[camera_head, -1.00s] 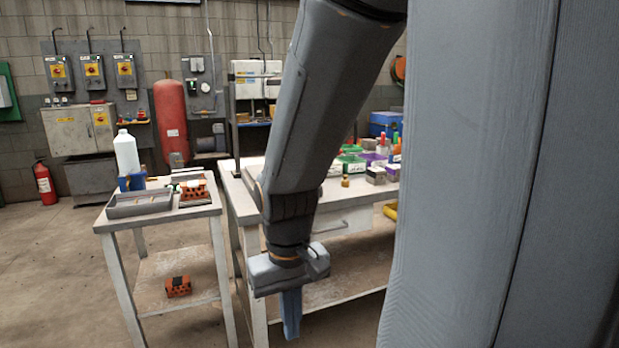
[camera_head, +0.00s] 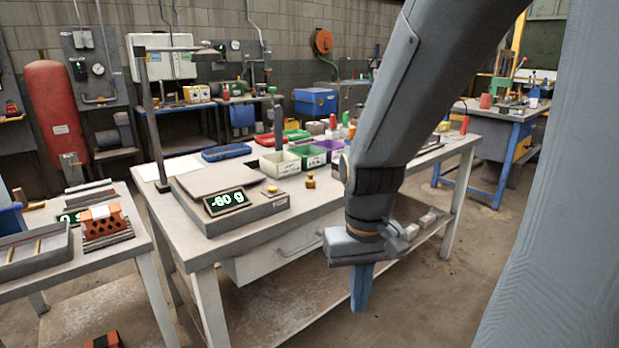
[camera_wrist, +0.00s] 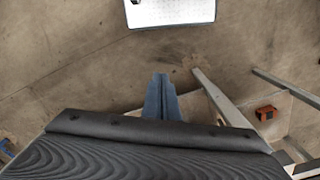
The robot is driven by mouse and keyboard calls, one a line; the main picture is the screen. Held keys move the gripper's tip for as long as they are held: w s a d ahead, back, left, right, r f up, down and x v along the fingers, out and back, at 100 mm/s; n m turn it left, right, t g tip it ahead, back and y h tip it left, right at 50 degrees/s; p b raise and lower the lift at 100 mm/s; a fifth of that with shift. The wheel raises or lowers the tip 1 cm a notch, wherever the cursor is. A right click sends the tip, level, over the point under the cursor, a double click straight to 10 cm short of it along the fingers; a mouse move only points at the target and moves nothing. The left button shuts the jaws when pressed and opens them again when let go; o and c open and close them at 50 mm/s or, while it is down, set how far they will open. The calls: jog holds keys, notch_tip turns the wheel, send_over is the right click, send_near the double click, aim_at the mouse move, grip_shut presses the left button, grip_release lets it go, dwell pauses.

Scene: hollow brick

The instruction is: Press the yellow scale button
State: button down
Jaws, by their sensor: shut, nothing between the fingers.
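A grey bench scale (camera_head: 235,190) stands on the near left part of the white workbench (camera_head: 335,205). Its dark display (camera_head: 228,200) shows a negative reading in grams in green digits. A small yellow button (camera_head: 272,189) is on top of the scale, to the right of the display. My gripper (camera_head: 361,290) is shut and empty, pointing down in front of the workbench's front edge, apart from the scale and to its right in the picture. In the wrist view its blue fingers (camera_wrist: 161,97) are together over the floor; the scale does not show there.
A brass weight (camera_head: 310,181) stands just right of the scale. Colored bins (camera_head: 281,164) are behind it. A metal post (camera_head: 152,120) rises at the bench's left. A smaller table (camera_head: 70,265) with a brick (camera_head: 101,222) stands at the left, with a gap between.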

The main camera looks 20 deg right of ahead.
jog(key=shift+w+d, duration=0.25)
jog(key=shift+w, duration=0.1)
notch_tip(320, 180, up, 20)
jog(key=r+m+t+h+p, duration=0.1)
jog(key=m+t+p, duration=0.75)
jog(key=p, duration=1.45)
send_over(272, 189)
jog(key=shift+s+f+n+t, duration=0.25)
jog(key=shift+s+t, duration=0.05)
jog(key=shift+t, duration=0.05)
notch_tip(272, 189, down, 9)
jog(key=b, duration=0.8)
jog(key=shift+b, duration=0.3)
jog(key=shift+f+b, duration=0.35)
